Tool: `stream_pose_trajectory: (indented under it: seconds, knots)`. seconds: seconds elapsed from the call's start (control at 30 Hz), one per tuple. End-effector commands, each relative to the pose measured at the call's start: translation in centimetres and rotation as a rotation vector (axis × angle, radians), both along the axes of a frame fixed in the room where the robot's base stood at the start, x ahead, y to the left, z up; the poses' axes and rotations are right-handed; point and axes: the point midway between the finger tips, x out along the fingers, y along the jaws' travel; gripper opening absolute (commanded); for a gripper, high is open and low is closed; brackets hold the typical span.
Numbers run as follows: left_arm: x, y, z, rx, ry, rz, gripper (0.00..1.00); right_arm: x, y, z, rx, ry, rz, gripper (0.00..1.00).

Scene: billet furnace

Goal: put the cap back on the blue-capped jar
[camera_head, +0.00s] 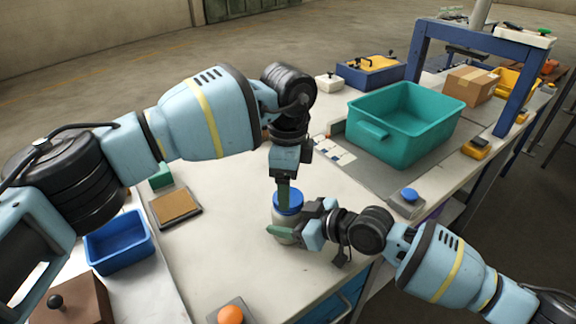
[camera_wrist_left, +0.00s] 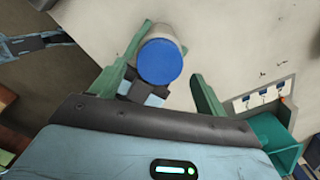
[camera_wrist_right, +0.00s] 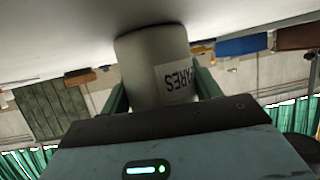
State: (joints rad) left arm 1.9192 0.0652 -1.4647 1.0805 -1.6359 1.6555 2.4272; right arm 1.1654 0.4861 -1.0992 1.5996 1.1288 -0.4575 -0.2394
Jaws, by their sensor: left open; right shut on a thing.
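The pale jar (camera_head: 284,238) stands upright on the near worktop, with its blue cap (camera_head: 289,201) at its top. Whether the cap is fully seated cannot be told. My right gripper (camera_head: 283,232) is shut on the jar's body from the right side. The jar (camera_wrist_right: 150,58) fills the space between its fingers in the right wrist view, with a lettered label showing. My left gripper (camera_head: 284,196) points down over the jar, open. In the left wrist view the blue cap (camera_wrist_left: 160,61) lies between its spread green fingers, with a gap on the right; contact is unclear.
A teal bin (camera_head: 400,125) stands behind to the right. A blue tray (camera_head: 118,243) and a brown pad (camera_head: 176,207) lie to the left. An orange dome (camera_head: 231,315) is at the front, a blue button (camera_head: 409,195) at the right. The worktop around the jar is mostly clear.

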Motion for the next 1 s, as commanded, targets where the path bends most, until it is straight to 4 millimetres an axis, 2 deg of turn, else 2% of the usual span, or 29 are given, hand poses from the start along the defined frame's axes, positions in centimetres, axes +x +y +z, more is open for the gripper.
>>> stream_pose_trajectory:
  seconds: [0.1,0.23,0.6,0.93,1.0]
  knots:
    - [0.0,0.0,-1.5,-0.001,0.002,0.0,0.75,0.0,0.0,-0.1,-0.001,0.002,0.001,0.0]
    - [0.0,0.0,-2.4,0.0,0.001,0.0,0.75,0.0,0.0,-0.1,-0.001,0.002,0.001,0.0]
    - [0.0,0.0,-2.7,0.0,0.0,-0.001,0.75,0.0,0.0,-0.1,-0.001,0.002,0.001,0.0]
    - [0.0,0.0,-2.7,0.0,0.0,-0.001,0.31,0.0,0.0,-0.1,-0.001,0.002,0.0,0.0]
    - [0.0,0.0,-2.7,0.0,0.0,-0.002,0.29,0.0,0.0,-0.1,-0.001,0.002,0.0,0.0]
